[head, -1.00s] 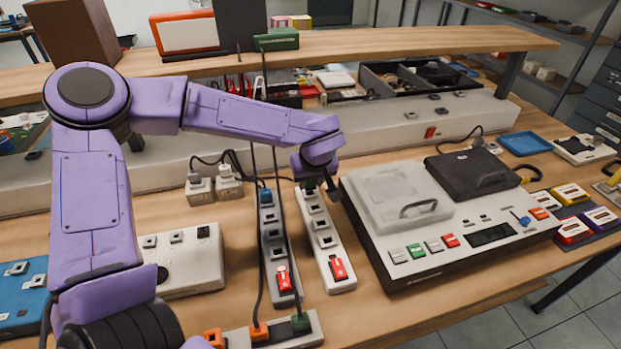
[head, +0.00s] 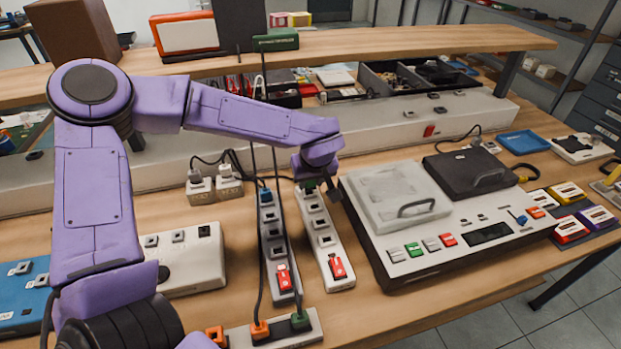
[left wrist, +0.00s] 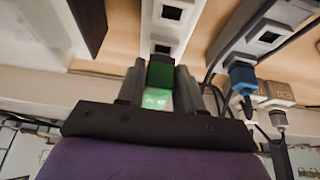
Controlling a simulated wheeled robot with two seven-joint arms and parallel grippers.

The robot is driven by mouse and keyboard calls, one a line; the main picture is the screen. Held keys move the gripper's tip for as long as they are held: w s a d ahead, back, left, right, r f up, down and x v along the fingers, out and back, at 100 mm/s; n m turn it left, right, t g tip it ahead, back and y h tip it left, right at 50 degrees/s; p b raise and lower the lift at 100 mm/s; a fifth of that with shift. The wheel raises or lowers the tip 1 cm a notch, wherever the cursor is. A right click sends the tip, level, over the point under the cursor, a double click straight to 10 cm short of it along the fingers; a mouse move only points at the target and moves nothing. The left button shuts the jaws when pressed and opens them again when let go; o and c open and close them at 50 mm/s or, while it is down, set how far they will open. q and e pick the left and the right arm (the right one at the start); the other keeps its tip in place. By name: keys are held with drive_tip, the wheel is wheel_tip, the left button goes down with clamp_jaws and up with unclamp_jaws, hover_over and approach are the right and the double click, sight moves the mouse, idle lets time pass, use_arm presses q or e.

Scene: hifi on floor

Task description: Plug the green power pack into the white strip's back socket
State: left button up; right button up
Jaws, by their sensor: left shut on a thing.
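The white strip (head: 325,238) lies on the bench with a row of sockets and a red switch at its near end. My left gripper (head: 318,186) is over the strip's back end. In the left wrist view, my left gripper (left wrist: 160,88) is shut on the green power pack (left wrist: 160,98), with a finger on each side. The pack is at the back end of the white strip (left wrist: 168,28). The pack's underside is hidden, so I cannot tell whether it is seated in the back socket. My right gripper is not in view.
A grey strip (head: 271,245) with a blue plug (left wrist: 242,76) at its back lies close beside the white strip. A large device with a clear lid (head: 398,192) stands on the right. Cables hang in front of the grey strip. Another strip with orange and green plugs (head: 299,320) is nearest.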

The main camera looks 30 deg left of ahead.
use_arm(q)
drive_tip(key=shift+f, duration=0.65)
idle(0.7)
drive_tip(key=shift+f+p, duration=0.25)
drive_tip(key=shift+p, duration=1.8)
idle(4.6)
